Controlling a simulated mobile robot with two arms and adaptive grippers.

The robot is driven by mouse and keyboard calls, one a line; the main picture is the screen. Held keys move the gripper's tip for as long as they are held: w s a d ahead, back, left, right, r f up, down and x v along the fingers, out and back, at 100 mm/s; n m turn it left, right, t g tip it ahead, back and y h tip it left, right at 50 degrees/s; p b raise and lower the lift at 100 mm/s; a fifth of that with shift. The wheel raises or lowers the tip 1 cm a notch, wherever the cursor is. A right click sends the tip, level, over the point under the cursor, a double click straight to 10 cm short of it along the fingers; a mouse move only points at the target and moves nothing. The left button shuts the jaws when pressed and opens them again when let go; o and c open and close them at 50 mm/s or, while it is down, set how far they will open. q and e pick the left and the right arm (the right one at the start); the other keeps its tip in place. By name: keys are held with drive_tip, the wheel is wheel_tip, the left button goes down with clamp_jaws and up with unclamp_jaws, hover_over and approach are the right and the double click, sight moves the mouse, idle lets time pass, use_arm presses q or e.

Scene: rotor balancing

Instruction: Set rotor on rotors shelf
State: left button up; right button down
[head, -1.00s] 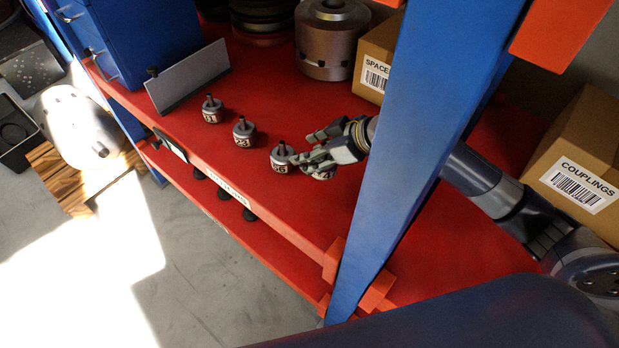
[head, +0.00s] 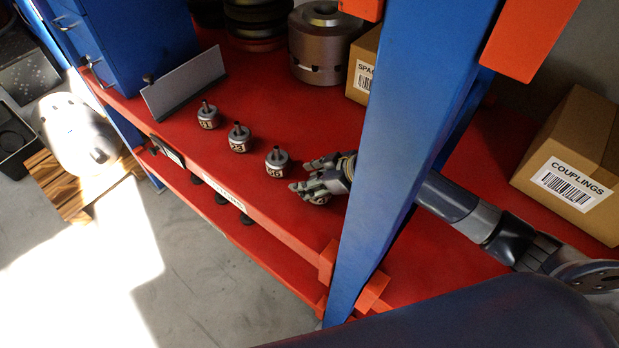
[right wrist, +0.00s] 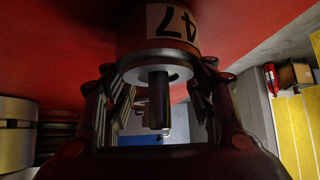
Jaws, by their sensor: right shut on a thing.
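My right gripper (head: 309,176) reaches in from the right past the blue post and is shut on a small grey rotor (head: 319,198), partly hidden by the fingers. In the right wrist view the rotor (right wrist: 168,45) bears an upside-down "47", and its dark shaft points toward the palm between the fingers. The held rotor is at or just above the red rotors shelf (head: 250,105); I cannot tell whether it touches. Three similar upright rotors stand in a row to its left: a near one (head: 277,164), a middle one (head: 239,140) and a far one (head: 208,117). My left gripper is out of view.
The blue post (head: 400,150) stands in front of my right forearm. A grey plate (head: 185,83), a large metal cylinder (head: 318,50) and a spacers box (head: 362,75) are further back. A couplings box (head: 575,170) sits at right. Red shelf surface is bare behind the row.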

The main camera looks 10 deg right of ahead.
drive_tip(key=c, duration=0.8)
unclamp_jaws()
drive_tip(key=shift+o, duration=0.6)
drive_tip(key=shift+s, duration=0.1)
drive_tip(key=shift+r, duration=0.15)
drive_tip(key=shift+d+r, duration=0.1)
drive_tip(key=shift+d, duration=0.15)
drive_tip(key=b+v, duration=0.1)
drive_tip(key=v, duration=1)
drive_tip(key=shift+s+r, duration=0.15)
drive_tip(key=shift+r, duration=0.05)
